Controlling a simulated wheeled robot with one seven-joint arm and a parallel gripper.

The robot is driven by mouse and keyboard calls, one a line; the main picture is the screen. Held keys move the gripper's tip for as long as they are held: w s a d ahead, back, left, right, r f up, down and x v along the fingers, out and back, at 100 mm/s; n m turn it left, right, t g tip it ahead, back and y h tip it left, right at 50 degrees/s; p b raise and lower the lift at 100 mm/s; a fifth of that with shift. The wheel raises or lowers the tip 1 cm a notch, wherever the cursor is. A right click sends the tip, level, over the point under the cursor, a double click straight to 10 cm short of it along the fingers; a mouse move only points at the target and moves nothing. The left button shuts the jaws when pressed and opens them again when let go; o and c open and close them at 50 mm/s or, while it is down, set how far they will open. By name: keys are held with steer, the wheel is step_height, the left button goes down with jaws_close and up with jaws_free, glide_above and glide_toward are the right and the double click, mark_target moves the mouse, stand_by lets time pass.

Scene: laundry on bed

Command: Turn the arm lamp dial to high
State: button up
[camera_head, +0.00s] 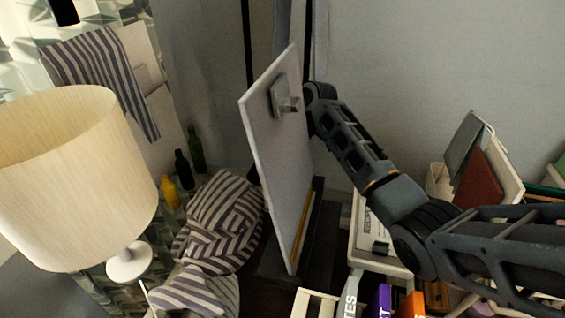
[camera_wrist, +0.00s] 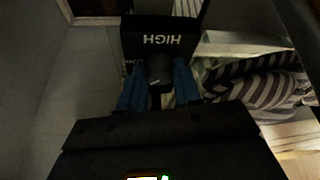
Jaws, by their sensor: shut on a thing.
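The dial (camera_wrist: 158,68) is a dark round knob in the wrist view. It sits at the lower edge of a black plate (camera_wrist: 140,27) with the word HIGH in white, upside down in this view. My gripper (camera_wrist: 158,82) has its two blue fingers on either side of the knob and is shut on it. The pointer of the dial is too dark to read. In the head view my arm reaches behind a tilted white panel (camera_head: 272,170), which hides my gripper and the dial.
A cream-shaded lamp (camera_head: 75,185) stands at the left. Striped cloth (camera_head: 215,220) lies beside the panel, with small bottles (camera_head: 182,168) behind it. A white tray (camera_head: 360,250) and several books (camera_head: 378,300) sit under my arm. The grey wall (camera_head: 400,70) is bare.

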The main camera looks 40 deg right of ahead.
steer(key=o, duration=0.8)
steer(key=shift+c, duration=0.2)
steer(key=v, duration=0.8)
steer(key=shift+b, duration=0.3)
